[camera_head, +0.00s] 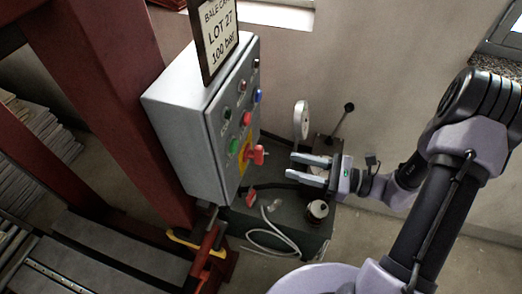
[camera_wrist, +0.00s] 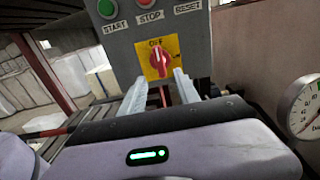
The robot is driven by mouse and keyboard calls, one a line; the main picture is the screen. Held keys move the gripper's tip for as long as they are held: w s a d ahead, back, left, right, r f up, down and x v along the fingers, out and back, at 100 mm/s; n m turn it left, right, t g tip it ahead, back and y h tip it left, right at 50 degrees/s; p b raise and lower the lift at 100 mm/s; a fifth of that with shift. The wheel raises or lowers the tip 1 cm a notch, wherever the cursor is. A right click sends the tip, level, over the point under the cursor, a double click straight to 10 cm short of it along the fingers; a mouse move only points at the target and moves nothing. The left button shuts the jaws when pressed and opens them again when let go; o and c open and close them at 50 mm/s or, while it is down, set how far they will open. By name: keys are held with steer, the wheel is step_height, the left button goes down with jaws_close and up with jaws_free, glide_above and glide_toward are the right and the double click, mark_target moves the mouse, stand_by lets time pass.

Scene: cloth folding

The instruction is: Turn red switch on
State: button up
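The red switch (camera_head: 256,154) is a rotary knob on a yellow plate on the front of a grey control box (camera_head: 180,125). In the wrist view the red switch (camera_wrist: 159,59) stands about upright on its yellow plate (camera_wrist: 148,46), with "OFF" lettered above it. My gripper (camera_head: 292,168) is open and empty, with its fingers pointing at the knob from the right and a gap between. In the wrist view my gripper's fingertips (camera_wrist: 159,78) are spread to either side, below and in front of the knob.
Green, red and blue buttons (camera_head: 247,118) sit above the switch. A gauge (camera_head: 301,120) and a lever (camera_head: 344,117) stand behind my gripper. A dark green unit (camera_head: 300,228) with a pale hose (camera_head: 270,232) lies below. A red post (camera_head: 105,75) stands left of the box.

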mark_target(263, 157)
steer(key=x, duration=1)
steer(key=shift+w+a, duration=0.15)
steer(key=shift+a, duration=0.2)
jaws_close()
